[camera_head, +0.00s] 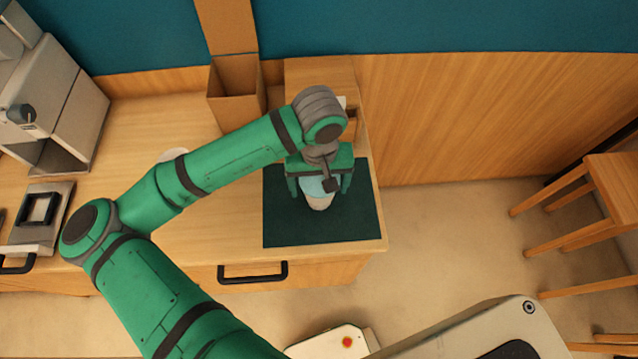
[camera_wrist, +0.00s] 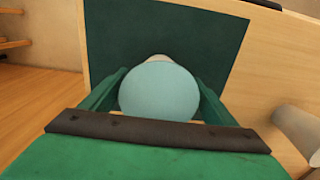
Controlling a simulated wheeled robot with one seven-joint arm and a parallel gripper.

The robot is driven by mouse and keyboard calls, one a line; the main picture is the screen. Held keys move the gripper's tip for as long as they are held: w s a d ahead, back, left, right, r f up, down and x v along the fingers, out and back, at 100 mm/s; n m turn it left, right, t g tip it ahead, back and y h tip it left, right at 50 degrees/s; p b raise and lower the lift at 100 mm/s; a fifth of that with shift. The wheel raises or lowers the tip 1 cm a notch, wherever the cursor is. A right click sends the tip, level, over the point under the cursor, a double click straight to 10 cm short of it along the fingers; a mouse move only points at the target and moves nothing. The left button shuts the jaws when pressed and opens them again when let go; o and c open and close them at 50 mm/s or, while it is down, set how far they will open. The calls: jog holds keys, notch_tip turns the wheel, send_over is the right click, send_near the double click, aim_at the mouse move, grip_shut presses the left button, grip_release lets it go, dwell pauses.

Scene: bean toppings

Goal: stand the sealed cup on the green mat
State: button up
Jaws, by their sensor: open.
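The green mat (camera_head: 281,228) lies on the counter near its right end. It also fills the upper part of the wrist view (camera_wrist: 115,30). The sealed cup (camera_head: 319,202) has a pale blue lid and a light body, and appears to stand upright on the mat. In the wrist view its round lid (camera_wrist: 158,92) hides most of its body. My gripper (camera_head: 319,188) is over the cup, with one finger on each side of it. The fingers are open. I cannot tell whether either finger touches the cup.
A tall brown box (camera_head: 236,88) stands at the back of the counter. A white round item (camera_head: 173,154) is partly hidden behind my arm. A grey machine (camera_head: 60,85) stands at the left. The counter's front edge has a black drawer handle (camera_head: 253,272). Wooden stools (camera_head: 585,190) stand at the right.

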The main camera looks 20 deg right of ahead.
notch_tip(320, 180, up, 12)
dwell(0.5)
dwell(0.5)
